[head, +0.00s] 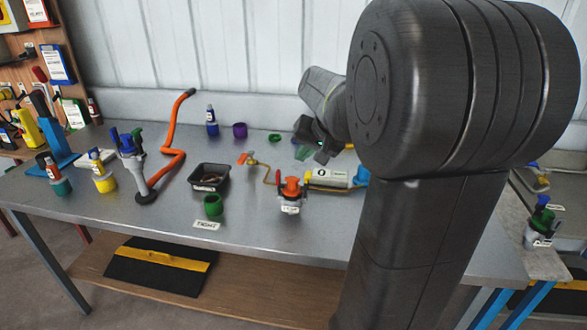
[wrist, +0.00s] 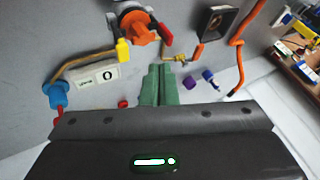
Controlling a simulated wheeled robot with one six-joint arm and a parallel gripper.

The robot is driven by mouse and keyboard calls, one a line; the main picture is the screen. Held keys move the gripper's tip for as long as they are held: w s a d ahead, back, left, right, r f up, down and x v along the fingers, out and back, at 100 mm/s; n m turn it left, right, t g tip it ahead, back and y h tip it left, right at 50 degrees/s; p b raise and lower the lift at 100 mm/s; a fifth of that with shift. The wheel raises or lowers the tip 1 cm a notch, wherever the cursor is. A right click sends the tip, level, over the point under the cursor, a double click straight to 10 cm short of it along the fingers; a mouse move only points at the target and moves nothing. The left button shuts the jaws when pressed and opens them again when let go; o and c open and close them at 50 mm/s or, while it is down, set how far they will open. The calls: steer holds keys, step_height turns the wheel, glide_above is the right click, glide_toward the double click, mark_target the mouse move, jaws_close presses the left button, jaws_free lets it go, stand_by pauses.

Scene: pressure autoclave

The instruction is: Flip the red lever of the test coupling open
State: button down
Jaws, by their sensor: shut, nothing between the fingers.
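The test coupling (head: 291,190) stands on the grey bench, with an orange cap on top and a white label in front. In the wrist view it shows at the top (wrist: 140,28), partly cut off by the frame edge. Its red lever (wrist: 165,38) is on the right side there, and a yellow lever (wrist: 123,50) is on the left.
A brass valve (head: 251,160) with an orange handle joins by a hose.

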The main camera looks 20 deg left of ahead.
glide_toward(280, 179)
steer(key=x, duration=0.2)
steer(key=w+x, duration=0.1)
steer(key=x, duration=0.2)
steer(key=shift+w+a+f, duration=0.1)
steer(key=shift+p, duration=0.55)
